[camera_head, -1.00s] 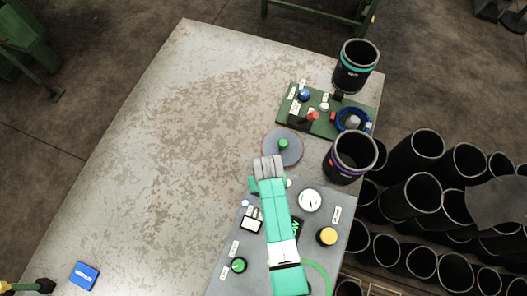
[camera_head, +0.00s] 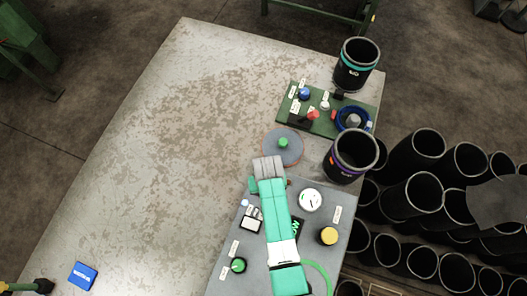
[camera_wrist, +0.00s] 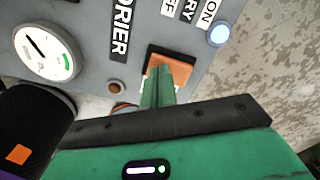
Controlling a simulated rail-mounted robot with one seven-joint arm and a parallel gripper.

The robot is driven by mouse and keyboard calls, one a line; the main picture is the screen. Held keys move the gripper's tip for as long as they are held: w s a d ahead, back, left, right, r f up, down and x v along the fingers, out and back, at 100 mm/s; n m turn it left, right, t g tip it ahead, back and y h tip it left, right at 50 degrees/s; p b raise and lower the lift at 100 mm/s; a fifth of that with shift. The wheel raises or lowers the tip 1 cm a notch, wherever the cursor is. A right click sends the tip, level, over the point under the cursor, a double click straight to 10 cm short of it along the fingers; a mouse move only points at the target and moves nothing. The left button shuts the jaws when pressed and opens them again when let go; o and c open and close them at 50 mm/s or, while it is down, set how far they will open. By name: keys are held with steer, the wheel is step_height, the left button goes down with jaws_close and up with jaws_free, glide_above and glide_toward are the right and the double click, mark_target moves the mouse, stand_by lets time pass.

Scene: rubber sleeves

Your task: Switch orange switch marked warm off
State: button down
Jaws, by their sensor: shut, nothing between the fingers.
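In the wrist view, an orange rocker switch (camera_wrist: 180,70) in a dark frame sits on a grey panel (camera_wrist: 105,68). Labels beside it are partly cut off; one reads ON, and I cannot read "warm". My gripper (camera_wrist: 161,72) is shut and empty. Its green fingers reach over the switch's lower left part and hide some of it; I cannot tell whether they touch. A small lamp (camera_wrist: 220,35) next to the ON label glows bluish white. In the head view, my arm covers the orange switch and the fingertips are hidden.
A white dial (camera_head: 310,200), a yellow button (camera_head: 327,236) and a green knob (camera_head: 238,265) are on the panel. A black sleeve with a purple band (camera_head: 350,158) stands close to my gripper. A green board (camera_head: 285,117) lies beyond. The table's left side is mostly clear.

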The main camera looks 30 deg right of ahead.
step_height(320, 180, up, 7)
steer(key=p, duration=0.6)
steer(key=shift+p, duration=0.4)
